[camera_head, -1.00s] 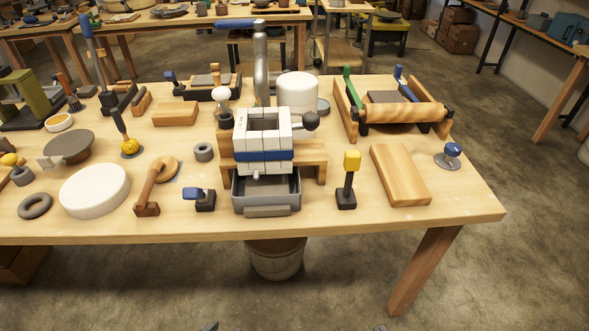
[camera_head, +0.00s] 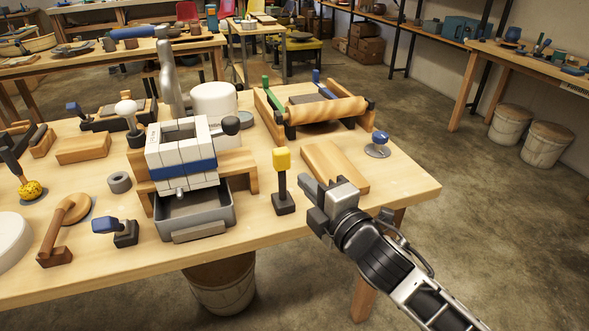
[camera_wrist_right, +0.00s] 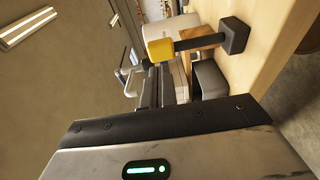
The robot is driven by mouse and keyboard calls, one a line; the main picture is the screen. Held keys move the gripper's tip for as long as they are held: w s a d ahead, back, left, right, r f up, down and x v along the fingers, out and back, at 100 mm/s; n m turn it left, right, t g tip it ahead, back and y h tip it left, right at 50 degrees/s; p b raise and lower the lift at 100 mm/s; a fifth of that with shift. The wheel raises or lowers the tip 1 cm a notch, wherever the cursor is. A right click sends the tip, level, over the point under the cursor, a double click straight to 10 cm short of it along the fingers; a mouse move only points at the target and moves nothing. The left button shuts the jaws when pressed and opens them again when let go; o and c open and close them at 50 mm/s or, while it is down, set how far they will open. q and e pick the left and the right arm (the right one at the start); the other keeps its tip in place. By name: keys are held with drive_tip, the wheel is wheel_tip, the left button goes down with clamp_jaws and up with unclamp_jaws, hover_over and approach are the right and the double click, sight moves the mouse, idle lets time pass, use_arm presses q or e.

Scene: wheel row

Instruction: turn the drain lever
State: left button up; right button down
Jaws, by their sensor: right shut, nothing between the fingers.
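No label marks which control is the drain lever. An upright black lever with a yellow head (camera_head: 282,162) stands at the table's front, right of the white-and-blue tiled block (camera_head: 183,158) and its grey tray (camera_head: 215,207). A low blue-handled lever (camera_head: 106,225) on a black base stands left of the tray. My right gripper (camera_head: 308,188) is shut and empty, just right of the yellow-headed lever and apart from it. In the right wrist view the yellow head (camera_wrist_right: 160,51) lies beyond the shut fingers (camera_wrist_right: 156,86). My left gripper is out of view.
A wooden board (camera_head: 335,166) lies behind my right gripper. A blue knob (camera_head: 378,145) stands farther right, and a wooden roller rack (camera_head: 320,112) behind. A wooden-handled lever (camera_head: 60,225) is at left. A bucket (camera_head: 220,285) stands under the table (camera_head: 415,192).

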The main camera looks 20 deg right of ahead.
sight(288, 157)
drive_tip(key=x, duration=0.4)
drive_tip(key=shift+w+a+f, duration=0.1)
drive_tip(key=shift+w+a, duration=0.05)
drive_tip(key=shift+w, duration=0.35)
use_arm(q)
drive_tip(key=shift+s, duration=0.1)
drive_tip(key=shift+p, duration=0.3)
use_arm(e)
drive_tip(key=shift+w, duration=0.1)
drive_tip(key=shift+w+r+p, duration=0.3)
drive_tip(key=shift+w+r, duration=0.05)
drive_tip(key=shift+w, duration=0.05)
drive_tip(key=shift+w+r+p, duration=0.15)
drive_tip(key=shift+w+p, duration=0.15)
drive_tip(key=shift+w, duration=0.2)
drive_tip(key=shift+w+r+p, duration=0.15)
drive_tip(key=shift+w+p, duration=0.15)
drive_tip(key=shift+w, duration=0.2)
drive_tip(key=shift+x, duration=1)
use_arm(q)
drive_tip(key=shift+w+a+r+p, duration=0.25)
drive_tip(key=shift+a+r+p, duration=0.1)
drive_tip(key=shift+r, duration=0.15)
use_arm(e)
drive_tip(key=shift+w+f, duration=0.15)
drive_tip(key=shift+w, duration=0.85)
